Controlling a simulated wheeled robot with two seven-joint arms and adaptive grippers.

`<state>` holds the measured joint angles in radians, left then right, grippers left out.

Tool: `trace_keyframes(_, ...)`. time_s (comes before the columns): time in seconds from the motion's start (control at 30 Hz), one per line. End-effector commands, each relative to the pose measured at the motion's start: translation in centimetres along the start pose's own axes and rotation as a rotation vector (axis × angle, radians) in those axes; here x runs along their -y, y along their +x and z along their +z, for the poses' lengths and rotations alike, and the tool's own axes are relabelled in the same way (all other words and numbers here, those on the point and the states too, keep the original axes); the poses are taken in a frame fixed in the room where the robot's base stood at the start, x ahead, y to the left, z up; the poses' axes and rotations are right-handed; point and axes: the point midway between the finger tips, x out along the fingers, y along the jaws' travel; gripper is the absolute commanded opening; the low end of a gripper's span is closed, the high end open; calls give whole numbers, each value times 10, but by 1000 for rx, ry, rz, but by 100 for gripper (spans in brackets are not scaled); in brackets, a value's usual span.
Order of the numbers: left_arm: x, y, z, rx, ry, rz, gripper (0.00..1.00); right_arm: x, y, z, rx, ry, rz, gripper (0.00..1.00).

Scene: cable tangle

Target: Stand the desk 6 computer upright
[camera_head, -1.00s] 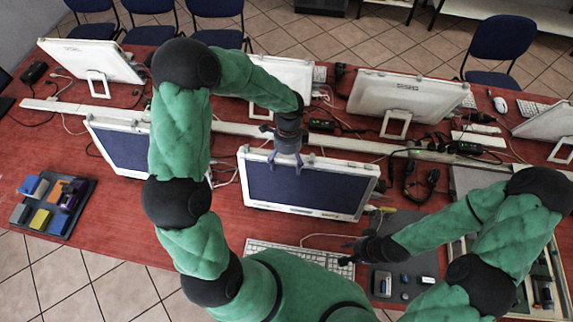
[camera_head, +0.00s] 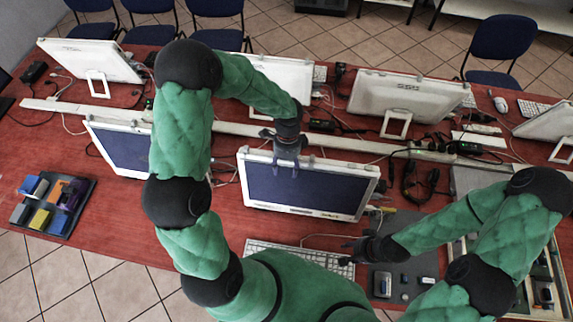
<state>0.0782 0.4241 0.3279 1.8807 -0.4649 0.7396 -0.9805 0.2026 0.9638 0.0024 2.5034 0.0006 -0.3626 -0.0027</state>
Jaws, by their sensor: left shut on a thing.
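A white-framed computer with a dark screen (camera_head: 300,191) stands on the red table in front of me, its screen facing me and leaning back a little. I cannot read a desk number on it. My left gripper (camera_head: 287,160) is at the middle of its top edge, shut on that edge with the fingers reaching down over the screen. My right gripper (camera_head: 347,249) is low, to the right of the keyboard (camera_head: 297,257) and apart from the computer; its fingers are small and dark, so I cannot tell whether it is open.
Other computers stand to the left (camera_head: 117,148) and behind (camera_head: 405,98). A tray of coloured blocks (camera_head: 60,222) lies at the left. Black headphones (camera_head: 420,180), a grey mat (camera_head: 392,262) and a wooden organiser (camera_head: 557,282) are at the right.

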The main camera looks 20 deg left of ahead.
Motion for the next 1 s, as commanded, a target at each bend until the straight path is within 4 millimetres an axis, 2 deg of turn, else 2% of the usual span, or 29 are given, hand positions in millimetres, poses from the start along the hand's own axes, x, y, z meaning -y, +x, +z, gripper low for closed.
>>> trace_keyframes(0.03, -11, 0, 0, 3, 1, 12, 0, 0, -2, 0, 0, 0, 0, 40)
trace_keyframes(0.23, -37, 4, 0, 5, 0, 21, 2, 1, -3, 0, 0, 0, 0, 40)
trace_keyframes(0.57, -43, 7, 0, 6, -2, 28, 5, 1, -3, 0, 0, 0, 0, 40)
trace_keyframes(0.6, -43, 8, 0, 7, -2, 29, 66, 1, -3, 0, 0, 0, 0, 40)
trace_keyframes(0.63, -43, 8, 0, 7, -2, 29, 75, 1, -3, 0, 0, 0, 0, 40)
trace_keyframes(0.67, -43, 8, 0, 7, -2, 29, 80, 1, -3, 0, 0, 0, 0, 40)
trace_keyframes(1.0, -40, 6, 0, 4, 0, 18, 80, 1, -3, 0, 0, 0, 0, 40)
